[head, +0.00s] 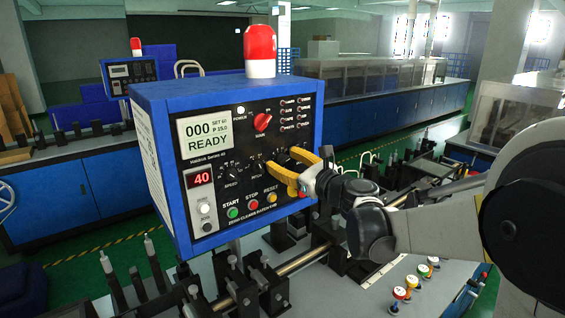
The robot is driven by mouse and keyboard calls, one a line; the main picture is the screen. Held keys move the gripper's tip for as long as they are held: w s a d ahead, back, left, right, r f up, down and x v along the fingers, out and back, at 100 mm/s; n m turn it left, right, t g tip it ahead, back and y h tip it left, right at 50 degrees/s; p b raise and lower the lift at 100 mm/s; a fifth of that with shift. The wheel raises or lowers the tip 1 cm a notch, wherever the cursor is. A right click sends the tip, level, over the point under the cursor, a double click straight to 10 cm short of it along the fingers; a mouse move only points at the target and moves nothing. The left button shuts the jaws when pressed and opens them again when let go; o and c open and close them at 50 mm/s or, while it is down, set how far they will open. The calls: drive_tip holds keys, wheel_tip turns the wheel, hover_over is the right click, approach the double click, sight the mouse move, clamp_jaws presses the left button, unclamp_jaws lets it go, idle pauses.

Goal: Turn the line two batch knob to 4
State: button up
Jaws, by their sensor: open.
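The blue control box (145,150) stands at the middle left, its black panel facing me. A red knob (263,121) sits at the panel's upper middle. Below it is a row of small black knobs, with a speed knob (232,170) at left and another knob (255,168) beside it. The labels are too small to tell which is the line two batch knob. My gripper (280,158), with yellow fingers, is open at the right end of this row. Its fingers hide part of the panel there. I cannot tell whether they touch a knob.
The panel has a READY display (206,138), a red digital readout (201,177) showing 40, and start, stop and reset buttons (252,206) below the knobs. A red beacon (260,50) stands on top. Rods and clamps (255,280) crowd the bench in front.

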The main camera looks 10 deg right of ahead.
clamp_jaws()
